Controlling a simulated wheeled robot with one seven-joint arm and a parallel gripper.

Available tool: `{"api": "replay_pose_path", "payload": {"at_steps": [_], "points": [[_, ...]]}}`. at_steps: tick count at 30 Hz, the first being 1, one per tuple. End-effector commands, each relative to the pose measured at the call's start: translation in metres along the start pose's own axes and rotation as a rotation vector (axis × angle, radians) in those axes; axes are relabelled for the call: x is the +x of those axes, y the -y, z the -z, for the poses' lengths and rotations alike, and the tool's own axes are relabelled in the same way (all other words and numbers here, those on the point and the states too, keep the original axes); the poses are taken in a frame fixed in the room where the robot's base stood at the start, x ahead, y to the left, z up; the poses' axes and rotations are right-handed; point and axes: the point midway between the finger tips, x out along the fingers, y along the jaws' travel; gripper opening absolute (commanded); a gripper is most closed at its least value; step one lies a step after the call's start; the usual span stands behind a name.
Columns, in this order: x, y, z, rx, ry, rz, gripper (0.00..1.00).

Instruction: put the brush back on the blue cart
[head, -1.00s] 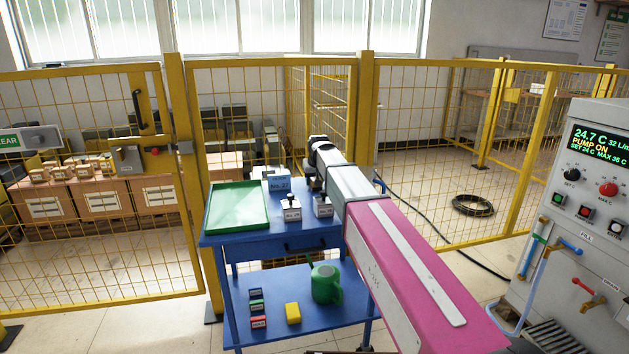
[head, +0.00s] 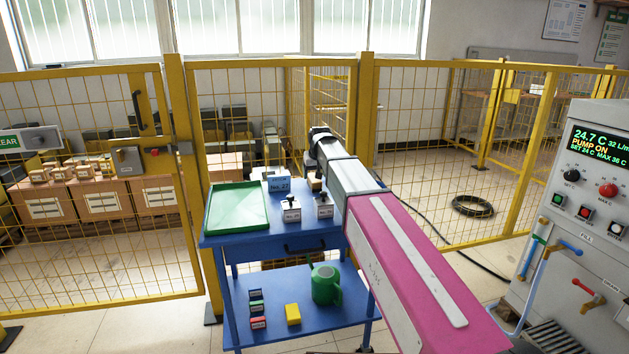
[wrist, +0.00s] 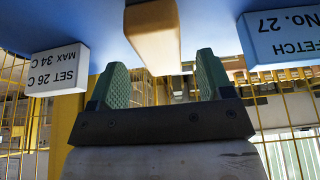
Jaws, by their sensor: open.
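The blue cart (head: 250,251) stands in front of the fence, and its blue top also shows upside down in the wrist view (wrist: 100,20). A tan, wood-coloured block, seemingly the brush (wrist: 152,38), is on the cart's blue top in the wrist view. A small tan part of it (head: 314,183) shows beside my arm in the head view. My gripper (wrist: 165,78) has its two green fingers spread wide, with the block's near end in the gap between or just beyond the tips. No finger visibly presses on it. In the head view my arm hides the gripper's fingers.
A green tray (head: 238,228) lies at the left of the cart top. A blue sign (head: 279,185) and two small labelled boxes (head: 291,210) (head: 323,206) stand close by. A green watering can (head: 325,285) and yellow sponge (head: 293,314) sit on the lower shelf. The yellow fence (head: 367,120) is behind.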

Motion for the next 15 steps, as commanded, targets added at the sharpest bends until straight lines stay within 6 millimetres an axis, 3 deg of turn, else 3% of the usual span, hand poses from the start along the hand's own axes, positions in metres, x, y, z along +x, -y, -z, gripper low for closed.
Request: {"api": "replay_pose_path", "payload": {"at_steps": [6,15], "points": [[-0.044,0.0,0.0,0.0,-0.003,0.0,0.73],[-0.075,0.0,0.0,0.0,0.0,0.0,0.73]]}}
